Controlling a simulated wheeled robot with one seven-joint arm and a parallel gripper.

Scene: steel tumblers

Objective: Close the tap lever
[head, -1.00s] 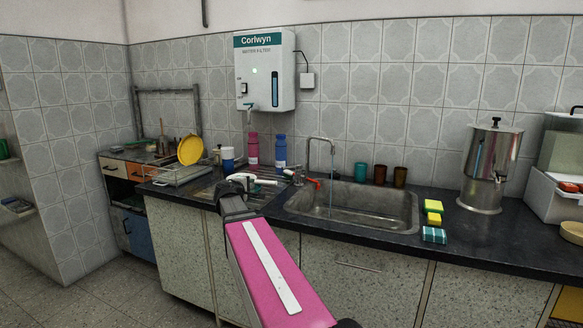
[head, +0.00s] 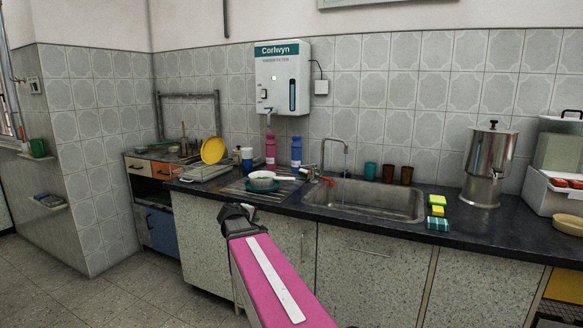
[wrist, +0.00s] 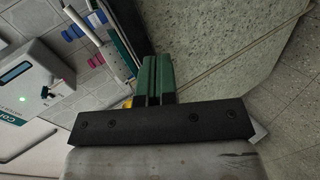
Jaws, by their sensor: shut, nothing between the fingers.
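The tap (head: 345,146) rises behind the sink, and its red lever (head: 327,180) shows low at the left of the spout. The sink (head: 365,200) looks empty. My gripper (head: 238,210) is in front of the counter edge, left of and apart from the lever; its fingertips are hard to make out in the head view. In the wrist view its green fingers (wrist: 156,74) are side by side, shut and empty. The tap lever cannot be made out in the wrist view.
Tumblers (head: 388,173) stand behind the sink. Sponges (head: 437,211) lie to its right, near a steel dispenser (head: 489,165). Floor at left is clear.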

